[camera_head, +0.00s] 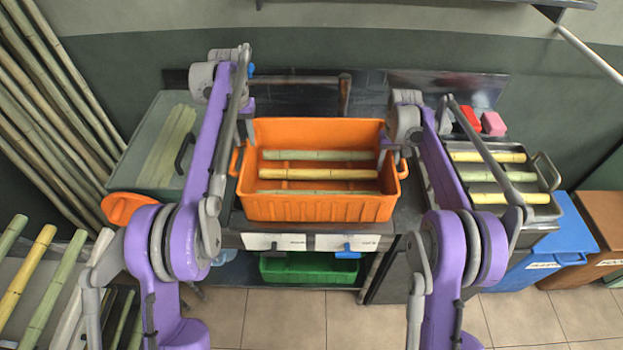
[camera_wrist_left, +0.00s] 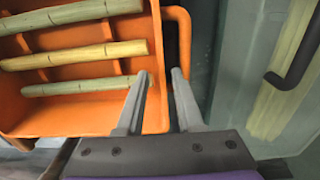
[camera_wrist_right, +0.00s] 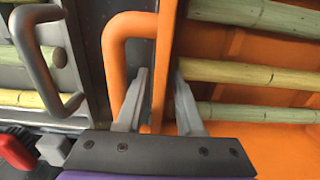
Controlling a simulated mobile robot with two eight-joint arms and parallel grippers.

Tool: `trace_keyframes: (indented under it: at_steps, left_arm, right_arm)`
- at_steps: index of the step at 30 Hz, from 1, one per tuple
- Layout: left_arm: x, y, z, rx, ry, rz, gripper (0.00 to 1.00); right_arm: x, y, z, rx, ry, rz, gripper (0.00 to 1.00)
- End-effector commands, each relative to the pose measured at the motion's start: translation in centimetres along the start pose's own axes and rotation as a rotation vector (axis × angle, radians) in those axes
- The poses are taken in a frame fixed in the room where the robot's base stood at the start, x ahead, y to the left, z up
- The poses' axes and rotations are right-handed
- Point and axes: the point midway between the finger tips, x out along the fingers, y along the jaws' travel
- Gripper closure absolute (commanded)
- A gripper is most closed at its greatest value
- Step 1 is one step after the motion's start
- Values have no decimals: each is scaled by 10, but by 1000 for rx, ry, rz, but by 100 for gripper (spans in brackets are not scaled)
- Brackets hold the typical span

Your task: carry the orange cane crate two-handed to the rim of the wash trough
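The orange cane crate (camera_head: 318,208) stands on the dark counter in the middle of the head view, level, with several cane pieces in it. My left gripper (camera_wrist_left: 159,78) is open at the crate's left wall, its fingers on either side of the wall near the orange left handle (camera_wrist_left: 180,40). My right gripper (camera_wrist_right: 162,75) is open at the opposite wall, which lies between its fingers beside the right handle (camera_wrist_right: 118,65). A grey-green tub (camera_head: 122,172) with cane inside and a dark handle is left of the crate; it may be the wash trough.
A metal tray (camera_head: 545,208) with cane pieces is on the right, near red and pink blocks (camera_head: 492,123). A green crate (camera_head: 310,270) sits under the counter. A blue bin (camera_head: 550,262) stands at the right. Long canes (camera_head: 50,90) lean at the left.

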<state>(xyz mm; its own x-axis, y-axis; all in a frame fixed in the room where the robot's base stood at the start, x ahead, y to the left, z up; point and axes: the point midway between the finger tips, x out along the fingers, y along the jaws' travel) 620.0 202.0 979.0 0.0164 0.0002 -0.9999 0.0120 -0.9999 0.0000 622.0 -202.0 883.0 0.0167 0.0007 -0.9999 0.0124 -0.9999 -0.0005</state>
Motion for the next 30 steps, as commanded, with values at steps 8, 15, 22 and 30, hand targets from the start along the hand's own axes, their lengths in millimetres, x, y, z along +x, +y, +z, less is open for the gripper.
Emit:
trace_keyframes:
  at_steps: [8,15,22,30]
  left_arm:
    - [0,0,0,0,0,0,64]
    - [0,0,0,0,0,0,64]
    - [0,0,0,0,0,0,64]
    - [0,0,0,0,0,0,64]
  right_arm:
    - [-53,0,0,0,0,0,64]
    - [-98,0,0,0,0,1,64]
    - [-114,1,0,0,0,1,64]
    - [-115,1,0,0,0,1,64]
